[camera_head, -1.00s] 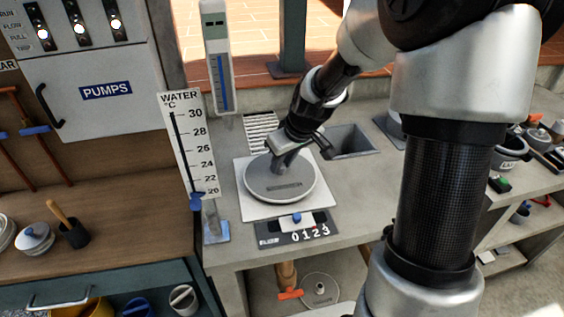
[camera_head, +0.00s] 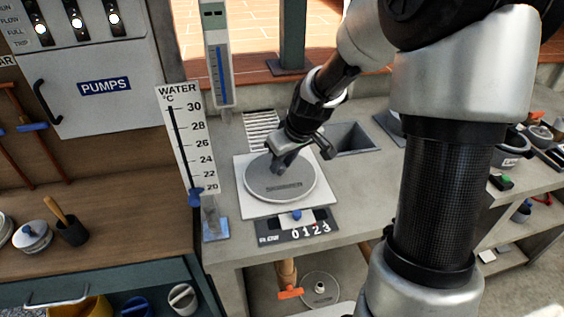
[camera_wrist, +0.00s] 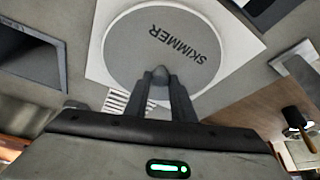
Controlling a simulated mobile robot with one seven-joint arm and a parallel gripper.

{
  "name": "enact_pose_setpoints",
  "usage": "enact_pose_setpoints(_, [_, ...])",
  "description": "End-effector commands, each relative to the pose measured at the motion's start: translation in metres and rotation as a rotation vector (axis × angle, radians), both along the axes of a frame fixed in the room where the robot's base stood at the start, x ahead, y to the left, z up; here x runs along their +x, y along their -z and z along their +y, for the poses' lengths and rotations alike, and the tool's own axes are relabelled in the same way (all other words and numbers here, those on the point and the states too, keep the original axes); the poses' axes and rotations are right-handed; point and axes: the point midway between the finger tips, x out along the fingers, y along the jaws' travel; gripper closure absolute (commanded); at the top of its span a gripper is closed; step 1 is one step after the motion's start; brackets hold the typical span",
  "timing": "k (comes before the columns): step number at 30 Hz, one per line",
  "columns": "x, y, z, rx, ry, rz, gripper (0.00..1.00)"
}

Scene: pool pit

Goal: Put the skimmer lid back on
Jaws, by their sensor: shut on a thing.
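The skimmer lid (camera_head: 300,184) is a round grey disc marked SKIMMER. It lies flat within the white square surround (camera_head: 246,208) on the grey counter, and its edge appears level with the surround. In the wrist view the lid (camera_wrist: 130,45) fills the top middle, with the surround's white border (camera_wrist: 238,62) around it. My gripper (camera_head: 280,164) is over the lid's far part. In the wrist view its fingers (camera_wrist: 160,82) are close together on a small grey knob at the lid, mostly hidden between them.
A slider panel numbered 0 to 3 (camera_head: 297,226) is in front of the surround. A WATER temperature board (camera_head: 184,140) stands to the left. A slatted grate (camera_head: 262,130) and a square basin (camera_head: 350,140) lie behind.

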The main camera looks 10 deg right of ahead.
Motion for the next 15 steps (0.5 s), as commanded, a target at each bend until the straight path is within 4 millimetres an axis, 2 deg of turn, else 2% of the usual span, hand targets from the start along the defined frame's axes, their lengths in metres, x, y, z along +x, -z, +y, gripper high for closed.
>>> enact_pose_setpoints(15, [0.0004,0.0041,-0.0001,0.0,0.0,-0.001,1.0])
